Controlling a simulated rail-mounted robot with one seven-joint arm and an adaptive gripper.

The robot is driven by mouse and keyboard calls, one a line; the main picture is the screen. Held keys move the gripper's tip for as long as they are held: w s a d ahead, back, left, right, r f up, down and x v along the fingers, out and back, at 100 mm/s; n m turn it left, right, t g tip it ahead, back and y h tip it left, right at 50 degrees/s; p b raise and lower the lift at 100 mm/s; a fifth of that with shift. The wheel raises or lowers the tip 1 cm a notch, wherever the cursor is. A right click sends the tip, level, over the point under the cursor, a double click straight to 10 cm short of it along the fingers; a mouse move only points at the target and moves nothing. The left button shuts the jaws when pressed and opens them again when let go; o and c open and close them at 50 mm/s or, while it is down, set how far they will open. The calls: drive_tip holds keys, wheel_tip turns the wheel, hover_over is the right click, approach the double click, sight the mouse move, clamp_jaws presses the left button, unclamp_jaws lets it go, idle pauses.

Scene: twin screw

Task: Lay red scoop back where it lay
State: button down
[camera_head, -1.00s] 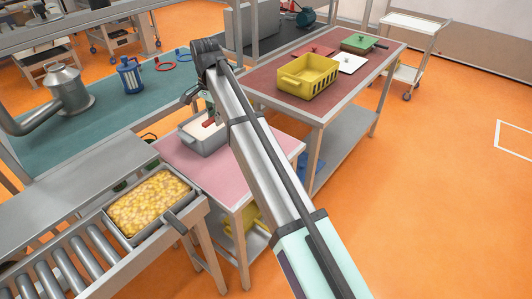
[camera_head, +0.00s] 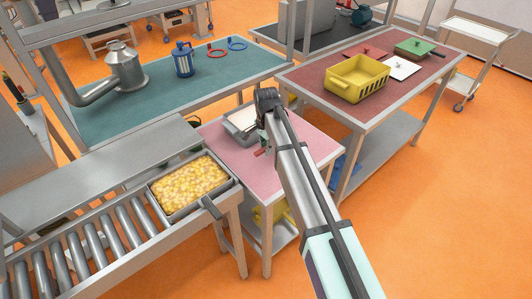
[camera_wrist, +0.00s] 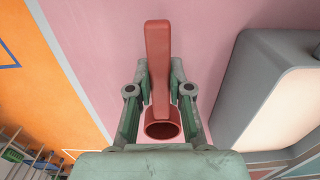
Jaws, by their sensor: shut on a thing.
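The red scoop (camera_wrist: 158,60) is in my gripper (camera_wrist: 160,78), with a finger on each side of it. In the wrist view its long handle points up the picture and its round cup (camera_wrist: 162,122) is near the gripper's palm. The pink tabletop (camera_wrist: 95,35) lies beneath it. In the head view a bit of the scoop (camera_head: 261,152) shows red beside the arm's end, above the pink table (camera_head: 225,152). The gap to the surface is hard to judge. The arm hides most of my gripper there.
A grey tub with white contents (camera_wrist: 262,85) stands close to the right of my gripper in the wrist view; it also shows in the head view (camera_head: 230,133). A tray of yellow pieces (camera_head: 190,187) is on the roller conveyor at left. Pink surface left of the scoop is bare.

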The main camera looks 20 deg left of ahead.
sight(266, 161)
drive_tip(key=shift+f+p, duration=0.55)
drive_tip(key=shift+f, duration=1.5)
drive_tip(key=shift+f, duration=0.1)
drive_tip(key=c, duration=1.1)
unclamp_jaws()
wheel_tip(266, 161, up, 12)
drive_tip(key=b, duration=0.4)
